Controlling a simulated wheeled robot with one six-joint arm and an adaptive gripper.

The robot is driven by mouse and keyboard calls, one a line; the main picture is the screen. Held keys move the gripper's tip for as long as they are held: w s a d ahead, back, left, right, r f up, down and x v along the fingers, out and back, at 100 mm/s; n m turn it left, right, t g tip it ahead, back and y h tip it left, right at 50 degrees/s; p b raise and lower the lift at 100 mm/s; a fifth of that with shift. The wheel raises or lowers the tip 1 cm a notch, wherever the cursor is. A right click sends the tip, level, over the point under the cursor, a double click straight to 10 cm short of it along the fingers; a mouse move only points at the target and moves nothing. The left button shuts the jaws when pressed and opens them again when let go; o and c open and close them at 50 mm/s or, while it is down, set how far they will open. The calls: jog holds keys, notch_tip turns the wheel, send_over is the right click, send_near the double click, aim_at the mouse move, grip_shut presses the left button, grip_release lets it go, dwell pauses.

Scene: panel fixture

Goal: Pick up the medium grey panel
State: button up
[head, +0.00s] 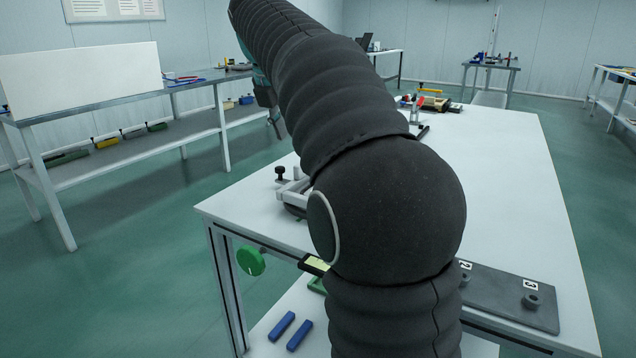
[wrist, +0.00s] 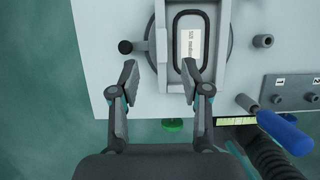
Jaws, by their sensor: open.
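A piece with a black rounded outline and a white label, apparently the medium grey panel (wrist: 192,22), lies in a pale fixture (wrist: 222,50) at the top of the wrist view. The label is too small to read surely. My gripper (wrist: 158,70) is open and empty. Its fingers are spread near the table's front edge, left of and below the panel, with the right fingertip close to the fixture's lower end. In the head view my arm hides most of the panel; part of the fixture (head: 293,193) shows at its left. Contact cannot be told.
A dark numbered plate with pegs (head: 516,297) lies at the table's front right. A black knob (wrist: 126,47) stands left of the fixture. A blue-handled thing (wrist: 285,133) is at right. A green knob (head: 250,260) hangs at the front. The table's right side (head: 510,190) is clear.

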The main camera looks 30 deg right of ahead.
jog(key=x, duration=0.4)
jog(key=shift+f+b, duration=0.2)
jog(key=shift+b, duration=0.15)
jog(key=shift+s+a+b+x, duration=0.15)
jog(key=shift+b+x, duration=0.15)
jog(key=shift+x, duration=1.05)
jog(key=shift+s+a+b+x, duration=0.1)
jog(key=shift+s+b+x, duration=0.15)
jog(key=shift+x, duration=1.05)
jog(key=shift+w+f, duration=0.1)
jog(key=shift+f, duration=0.05)
grip_shut()
